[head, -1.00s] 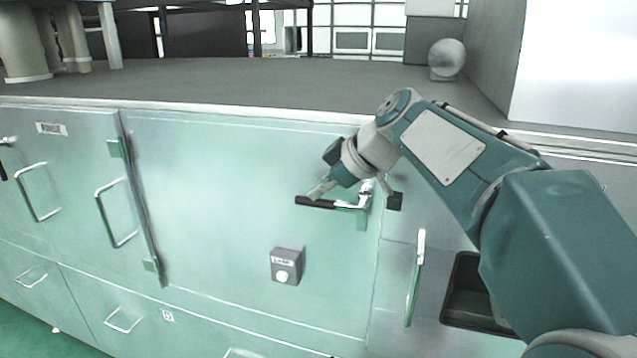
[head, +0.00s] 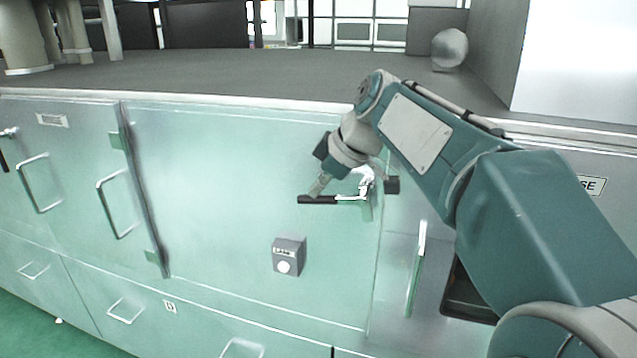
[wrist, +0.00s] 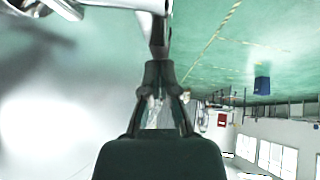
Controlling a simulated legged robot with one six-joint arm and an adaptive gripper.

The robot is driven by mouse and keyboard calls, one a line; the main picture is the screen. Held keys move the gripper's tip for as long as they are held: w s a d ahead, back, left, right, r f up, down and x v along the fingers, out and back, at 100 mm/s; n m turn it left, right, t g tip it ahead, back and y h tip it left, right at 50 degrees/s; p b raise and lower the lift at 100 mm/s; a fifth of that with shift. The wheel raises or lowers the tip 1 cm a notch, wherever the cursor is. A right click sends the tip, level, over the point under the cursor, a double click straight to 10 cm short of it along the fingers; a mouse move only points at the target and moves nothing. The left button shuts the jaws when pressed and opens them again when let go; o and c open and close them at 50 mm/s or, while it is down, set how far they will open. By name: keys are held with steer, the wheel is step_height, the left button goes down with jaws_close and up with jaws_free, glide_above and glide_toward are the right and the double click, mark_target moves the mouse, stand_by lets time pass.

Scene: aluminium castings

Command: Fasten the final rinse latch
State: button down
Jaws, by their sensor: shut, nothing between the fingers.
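The latch has a black grip (head: 318,200) and a chrome lever and pivot (head: 366,186), on the right side of a pale green cabinet door (head: 230,200). The lever lies about level, its grip pointing left. My gripper (head: 317,190) comes down from the upper right, its fingers shut and empty, with the tips at the top of the black grip. In the wrist view the shut fingers (wrist: 160,68) meet the end of the dark grip (wrist: 158,38), seemingly touching it. The chrome part (wrist: 110,4) shows at the top. My wrist partly covers the latch's surroundings in the head view.
A small grey box with a round white button (head: 288,257) sits on the door below the latch. A black block (head: 392,185) is right of the pivot. A vertical handle (head: 416,268) stands at lower right. The grey countertop (head: 250,75) runs above.

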mark_target(320, 203)
step_height(320, 203, down, 2)
steer(key=h, duration=0.1)
steer(key=g+h, duration=0.1)
steer(key=h, duration=0.1)
steer(key=shift+a+f, duration=0.15)
steer(key=shift+f, duration=0.1)
steer(key=f+h, duration=0.1)
steer(key=f+g+h, duration=0.1)
steer(key=h, duration=0.1)
steer(key=f+h, duration=0.1)
steer(key=shift+s+d+n+g+h, duration=0.1)
steer(key=shift+d+n+g+h, duration=0.2)
steer(key=shift+d+g, duration=0.1)
steer(key=shift+d+f, duration=0.15)
steer(key=shift+d, duration=0.1)
steer(key=shift+g+h, duration=0.3)
steer(key=shift+h, duration=0.6)
steer(key=shift+s+d+f, duration=0.35)
steer(key=shift+d+f, duration=0.35)
steer(key=shift+d, duration=0.1)
steer(key=shift+s+d+f, duration=0.3)
steer(key=shift+d+f, duration=0.4)
steer(key=shift+d, duration=0.1)
steer(key=shift+d+f, duration=0.1)
